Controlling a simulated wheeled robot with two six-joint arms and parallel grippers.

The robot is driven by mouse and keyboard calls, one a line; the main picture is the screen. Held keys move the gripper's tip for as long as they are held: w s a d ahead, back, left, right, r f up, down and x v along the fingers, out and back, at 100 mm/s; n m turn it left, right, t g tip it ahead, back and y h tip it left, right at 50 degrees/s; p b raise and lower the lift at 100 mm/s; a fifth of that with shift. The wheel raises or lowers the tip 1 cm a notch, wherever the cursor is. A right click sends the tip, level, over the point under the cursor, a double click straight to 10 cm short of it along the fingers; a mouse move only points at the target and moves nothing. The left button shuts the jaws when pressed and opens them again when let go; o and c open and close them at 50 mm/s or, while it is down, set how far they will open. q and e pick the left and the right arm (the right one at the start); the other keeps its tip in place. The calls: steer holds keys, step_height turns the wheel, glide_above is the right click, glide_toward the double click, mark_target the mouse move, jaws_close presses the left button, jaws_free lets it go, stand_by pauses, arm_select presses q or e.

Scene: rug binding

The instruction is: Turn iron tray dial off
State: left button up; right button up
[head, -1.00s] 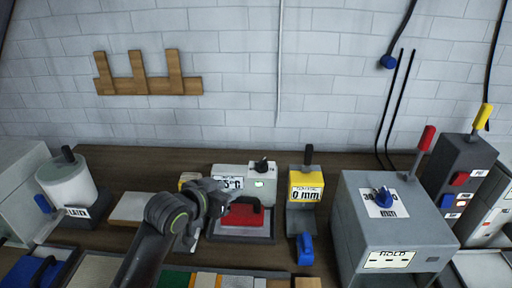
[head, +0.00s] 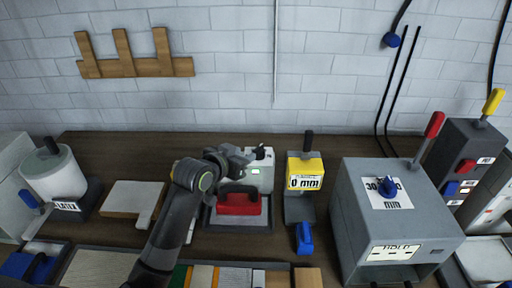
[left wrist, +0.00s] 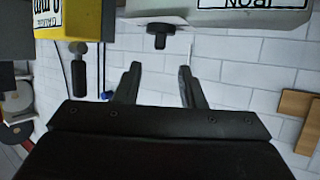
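The iron tray dial is a small black knob (head: 260,153) on top of the pale grey iron box (head: 263,178). The red iron (head: 239,206) rests on the dark tray (head: 262,222) in front of it. My left gripper (head: 242,158) is just left of the dial in the head view and partly covers the box. In the left wrist view the gripper (left wrist: 160,88) is open and empty. The dial (left wrist: 159,40) lies beyond the fingertips, roughly between their lines and apart from them. The iron label (left wrist: 252,4) shows at the top edge. My right gripper is not in view.
A yellow-topped device (head: 305,175) reading 0 mm, with a black lever, stands close right of the box. A large grey machine (head: 350,215) with a blue knob stands farther right. The brick wall is behind.

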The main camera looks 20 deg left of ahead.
mark_target(257, 149)
arm_select(q)
steer(key=shift+p+x, duration=0.65)
steer(key=shift+x, duration=3.55)
steer(key=shift+c, duration=0.2)
jaws_close()
